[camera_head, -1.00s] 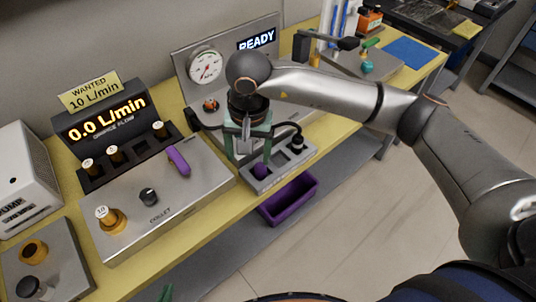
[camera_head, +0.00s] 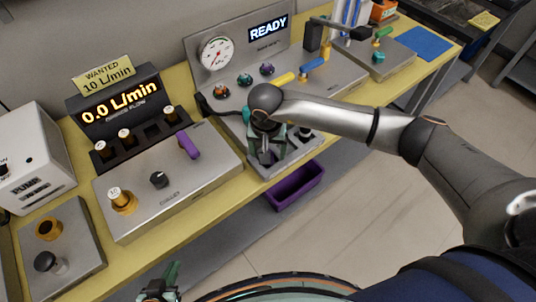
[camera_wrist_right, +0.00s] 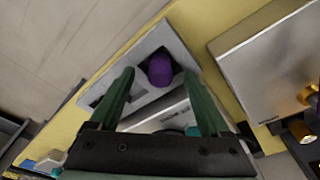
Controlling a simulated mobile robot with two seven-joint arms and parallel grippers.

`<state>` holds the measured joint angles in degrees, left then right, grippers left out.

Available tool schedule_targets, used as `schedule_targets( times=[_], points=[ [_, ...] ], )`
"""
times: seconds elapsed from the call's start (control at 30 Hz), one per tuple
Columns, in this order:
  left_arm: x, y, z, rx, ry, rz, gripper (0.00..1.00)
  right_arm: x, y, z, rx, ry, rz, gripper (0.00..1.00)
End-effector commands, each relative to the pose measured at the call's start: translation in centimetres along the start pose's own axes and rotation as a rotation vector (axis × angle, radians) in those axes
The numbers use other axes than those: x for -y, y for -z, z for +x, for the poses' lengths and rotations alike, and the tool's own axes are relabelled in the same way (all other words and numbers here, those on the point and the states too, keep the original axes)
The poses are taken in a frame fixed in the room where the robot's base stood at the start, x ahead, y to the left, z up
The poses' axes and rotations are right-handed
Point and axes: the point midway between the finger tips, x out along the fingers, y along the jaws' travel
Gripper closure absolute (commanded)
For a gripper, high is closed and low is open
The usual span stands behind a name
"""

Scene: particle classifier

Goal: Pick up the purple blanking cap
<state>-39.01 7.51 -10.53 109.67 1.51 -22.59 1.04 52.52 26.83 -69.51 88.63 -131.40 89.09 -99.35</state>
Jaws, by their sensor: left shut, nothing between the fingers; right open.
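The purple blanking cap (camera_wrist_right: 160,70) sits in a compartment of the grey tray (camera_wrist_right: 175,42), as the right wrist view shows. In the head view my right gripper hides it. My right gripper (camera_head: 268,156) is above the tray at the bench's front edge. Its green fingers are open, one on each side of the cap in the right wrist view; I cannot tell whether they touch it. My left gripper (camera_head: 165,278) is at the bottom left of the head view, shut and empty, away from the bench.
A purple bin (camera_head: 298,186) is below the bench edge. The collet box (camera_head: 205,174) with a purple lever (camera_head: 188,145) stands left of the right gripper. The gauge panel (camera_head: 243,52) with knobs and coloured levers is behind it.

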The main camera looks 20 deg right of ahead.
Motion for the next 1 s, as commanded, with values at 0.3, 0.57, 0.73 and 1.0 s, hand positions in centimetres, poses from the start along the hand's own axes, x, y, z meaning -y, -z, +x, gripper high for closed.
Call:
schedule_targets(
  times=[0.3, 0.57, 0.73, 1.0],
  points=[
    [0.02, 0.06, -0.04, 0.000, 0.000, 0.001, 1.00, 0.04, -0.03, 0.88, 0.000, 0.001, 0.000, 0.20],
    [0.02, 0.08, -0.03, -0.001, 0.000, 0.001, 1.00, 0.02, -0.01, 0.85, 0.000, 0.001, 0.000, 0.48],
    [0.02, 0.09, -0.02, -0.001, 0.000, 0.001, 1.00, 0.02, -0.01, 0.84, 0.000, 0.001, 0.000, 0.67],
    [0.02, 0.14, -0.01, -0.002, 0.000, 0.001, 1.00, 0.01, 0.00, 0.83, 0.000, 0.001, 0.000, 0.97]
  ],
)
